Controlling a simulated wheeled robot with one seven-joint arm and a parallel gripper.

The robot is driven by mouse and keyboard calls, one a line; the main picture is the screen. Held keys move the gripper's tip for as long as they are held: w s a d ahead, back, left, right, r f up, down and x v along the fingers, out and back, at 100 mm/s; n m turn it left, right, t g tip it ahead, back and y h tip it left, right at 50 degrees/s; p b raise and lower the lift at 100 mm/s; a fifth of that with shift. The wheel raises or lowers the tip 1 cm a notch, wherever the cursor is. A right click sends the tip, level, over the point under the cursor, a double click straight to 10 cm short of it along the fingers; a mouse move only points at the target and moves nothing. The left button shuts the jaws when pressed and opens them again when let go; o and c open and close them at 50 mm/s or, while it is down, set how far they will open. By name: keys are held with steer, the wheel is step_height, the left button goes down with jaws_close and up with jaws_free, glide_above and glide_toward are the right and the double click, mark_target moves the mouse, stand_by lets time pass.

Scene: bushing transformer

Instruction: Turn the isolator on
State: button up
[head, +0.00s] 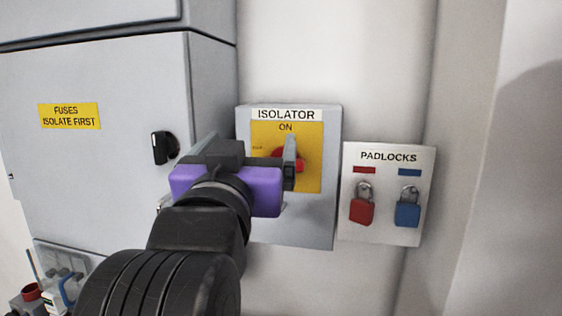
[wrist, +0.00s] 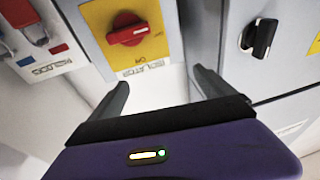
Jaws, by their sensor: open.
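The isolator (head: 325,215) is a grey box with a yellow plate (head: 312,180), marked ON at the top with a small, unclear label at left. Its red rotary handle (wrist: 130,32) lies roughly sideways across the plate in the wrist view, which looks upside down. In the head view, the handle is partly hidden behind a finger of my gripper (head: 250,142). My gripper is open and empty. In the wrist view, the fingers (wrist: 160,84) stand apart, below the handle on the ON-label side, not around it.
Right of the isolator, a padlock board (head: 390,233) holds a red padlock (head: 361,207) and a blue padlock (head: 407,212). Left, a grey fuse cabinet (head: 90,185) has a black knob (head: 164,148). Bare wall (head: 330,60) lies above the isolator.

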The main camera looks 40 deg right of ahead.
steer(key=w+d+f+m+g+p, duration=0.1)
steer(key=w+d+f+g+p, duration=0.1)
steer(key=d+f, duration=0.3)
steer(key=d+g, duration=0.1)
steer(key=d, duration=0.2)
steer(key=shift+w+d+p, duration=0.3)
steer(key=shift+d+p, duration=0.05)
steer(key=shift+c, duration=0.2)
steer(key=c, duration=1.3)
steer(key=shift+c, duration=0.2)
